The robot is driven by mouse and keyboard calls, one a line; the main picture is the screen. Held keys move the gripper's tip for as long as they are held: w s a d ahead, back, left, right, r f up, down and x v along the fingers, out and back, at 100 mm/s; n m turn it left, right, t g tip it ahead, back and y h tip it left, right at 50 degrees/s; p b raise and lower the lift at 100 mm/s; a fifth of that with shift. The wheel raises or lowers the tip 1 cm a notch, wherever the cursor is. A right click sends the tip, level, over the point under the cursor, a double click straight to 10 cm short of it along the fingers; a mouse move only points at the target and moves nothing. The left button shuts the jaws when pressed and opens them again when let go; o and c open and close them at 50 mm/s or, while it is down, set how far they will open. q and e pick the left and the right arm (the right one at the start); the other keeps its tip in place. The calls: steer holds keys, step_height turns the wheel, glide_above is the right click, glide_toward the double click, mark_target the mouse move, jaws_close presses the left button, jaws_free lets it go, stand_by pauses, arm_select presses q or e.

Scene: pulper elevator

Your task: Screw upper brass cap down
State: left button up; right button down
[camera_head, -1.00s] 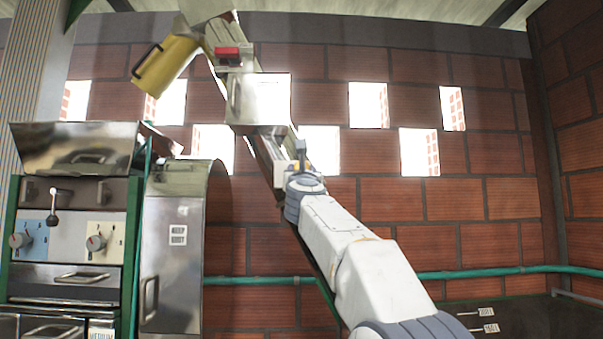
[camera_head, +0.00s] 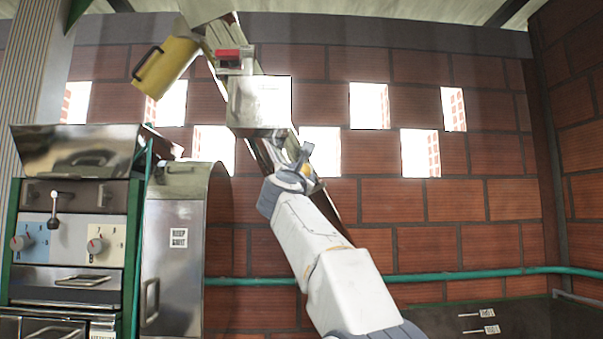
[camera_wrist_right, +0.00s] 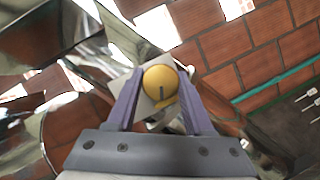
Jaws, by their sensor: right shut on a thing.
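A pale metal plate lies behind the cap. In the head view my right gripper (camera_head: 303,158) is at the lower part of the slanted metal elevator chute (camera_head: 268,155), and only a small yellow bit of the cap shows beside it. My left gripper is not in view.
A steel box (camera_head: 258,102) with a red switch (camera_head: 230,55) above it is on the elevator. A yellow spout (camera_head: 165,65) hangs at its top. A control cabinet (camera_head: 70,235) with knobs stands at left. A green pipe (camera_head: 480,274) runs along the brick wall.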

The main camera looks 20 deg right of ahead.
steer(key=shift+f, duration=0.1)
steer(key=shift+c, duration=1.4)
jaws_free()
steer(key=b+v, duration=0.7)
steer(key=v, duration=0.3)
steer(key=shift+s, duration=0.2)
steer(key=shift+w+a+f, duration=0.1)
